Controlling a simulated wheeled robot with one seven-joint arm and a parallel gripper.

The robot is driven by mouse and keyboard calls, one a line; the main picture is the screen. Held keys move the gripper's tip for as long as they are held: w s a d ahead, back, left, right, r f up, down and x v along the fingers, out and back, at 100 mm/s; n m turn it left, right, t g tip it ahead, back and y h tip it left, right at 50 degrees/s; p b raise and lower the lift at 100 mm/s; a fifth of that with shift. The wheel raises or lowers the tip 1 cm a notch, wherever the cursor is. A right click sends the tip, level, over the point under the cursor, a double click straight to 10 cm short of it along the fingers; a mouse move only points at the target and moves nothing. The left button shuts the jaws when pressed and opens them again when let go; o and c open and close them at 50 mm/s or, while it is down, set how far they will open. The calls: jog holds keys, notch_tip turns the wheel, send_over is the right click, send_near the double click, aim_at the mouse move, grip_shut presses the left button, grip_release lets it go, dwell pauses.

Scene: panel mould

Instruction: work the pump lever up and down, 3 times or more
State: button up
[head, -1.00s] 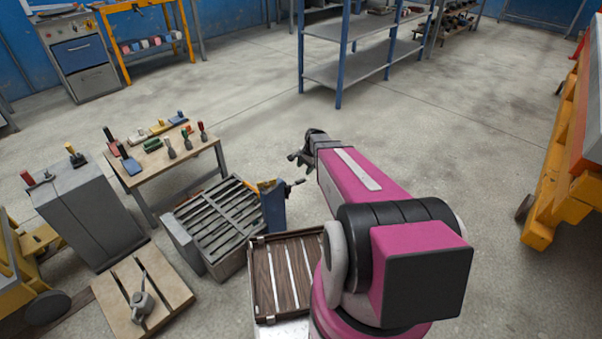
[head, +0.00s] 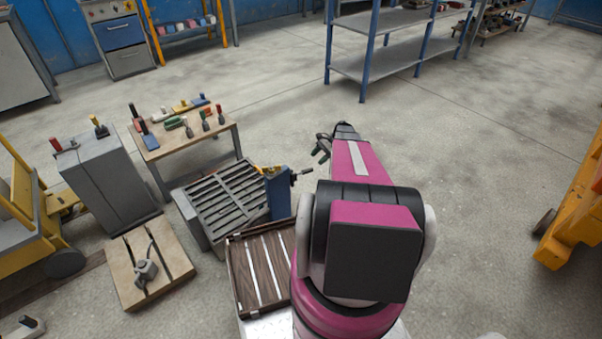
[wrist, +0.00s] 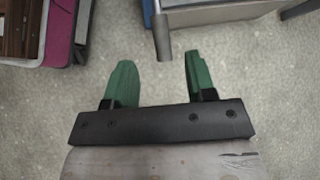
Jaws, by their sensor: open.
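My gripper (head: 321,148) is at the end of my magenta arm, in the middle of the head view. In the wrist view its two green fingers (wrist: 158,62) are apart with nothing between them. A grey bar (wrist: 162,38) hangs just beyond the fingertips there, apart from them; I cannot tell what it belongs to. A blue upright unit (head: 278,193) with a dark handle (head: 301,172) stands at the right end of the grey slotted mould (head: 222,200), left of and below my gripper. It may be the pump with its lever, but the picture does not settle this.
A slatted brown tray (head: 232,277) lies beside my base. A wooden board (head: 180,262) carries a small grey fitting (head: 146,270). A grey cabinet (head: 105,180) and a tool table (head: 170,150) stand left. Floor right of my arm is clear up to a yellow frame (head: 575,220).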

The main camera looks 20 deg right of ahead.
aim_at(306, 170)
jog(key=x, duration=1)
grip_shut()
